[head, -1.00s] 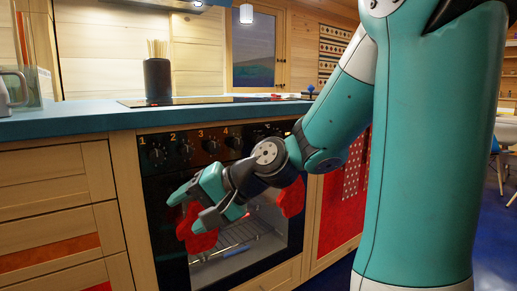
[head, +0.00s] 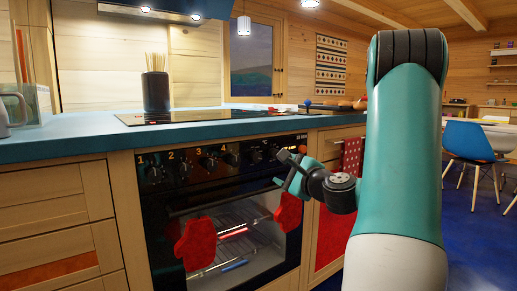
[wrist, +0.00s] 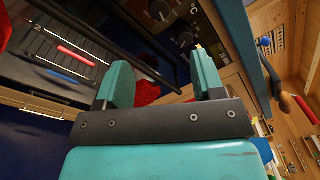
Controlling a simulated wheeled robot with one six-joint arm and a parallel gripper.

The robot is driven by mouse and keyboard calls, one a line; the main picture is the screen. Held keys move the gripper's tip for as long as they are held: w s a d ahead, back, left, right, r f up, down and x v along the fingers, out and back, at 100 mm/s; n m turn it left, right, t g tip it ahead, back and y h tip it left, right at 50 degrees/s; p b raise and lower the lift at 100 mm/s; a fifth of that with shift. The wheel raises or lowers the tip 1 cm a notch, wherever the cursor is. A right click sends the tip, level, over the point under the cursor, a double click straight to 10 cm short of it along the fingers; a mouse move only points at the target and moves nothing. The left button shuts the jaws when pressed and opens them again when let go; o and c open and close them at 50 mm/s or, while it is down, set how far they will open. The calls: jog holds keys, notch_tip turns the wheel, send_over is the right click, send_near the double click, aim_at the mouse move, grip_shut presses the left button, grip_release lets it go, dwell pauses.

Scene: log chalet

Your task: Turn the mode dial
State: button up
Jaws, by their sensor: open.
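The black oven's control panel (head: 222,160) carries a row of dark dials, several marked with numbers. To the right of the numbered ones sit more dials, one of them (head: 255,156) just left of my gripper. I cannot tell which is the mode dial. My gripper (head: 281,169) is open and empty, in front of the right end of the panel, with no visible contact with a dial. In the wrist view the two teal fingers (wrist: 160,80) stand apart, and dark dials (wrist: 186,40) show beyond them. My gripper may hide part of the panel's right end.
Red mitts hang on the oven door at left (head: 194,244) and at right (head: 288,211), the latter just below my gripper. The blue worktop (head: 80,147) juts out above the panel. Open floor (head: 470,230) lies to the right.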

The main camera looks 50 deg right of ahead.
aim_at(257, 158)
jog(key=p+x, duration=0.6)
jog(key=x, duration=0.8)
jog(key=shift+w, duration=0.15)
jog(key=shift+f, duration=0.1)
jog(key=c, duration=0.9)
